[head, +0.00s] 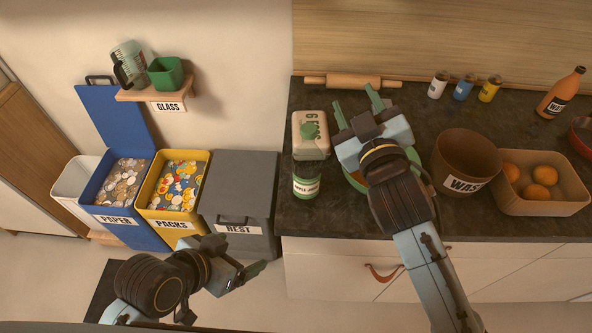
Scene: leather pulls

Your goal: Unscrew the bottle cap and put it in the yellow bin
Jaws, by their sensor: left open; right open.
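A bottle with a green and white label that seems to read apple juice (305,187) stands upright at the counter's left end. A round green patch (310,130) shows above it, against the egg carton; I cannot tell whether it is the bottle's cap. The yellow bin (170,223), labelled PACKS, stands on the floor at left, filled with colourful bits. My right gripper (356,104) is open and empty, over the counter right of the egg carton. My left gripper (254,271) is open, low in front of the grey bin, away from the bottle.
The egg carton (303,149) is behind the bottle. A green bowl (413,160) lies partly hidden under my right arm. A brown waste pot (467,150), orange crate (545,207) and orange bottle (560,93) stand right. Blue (120,232) and grey (240,190) bins flank the yellow one.

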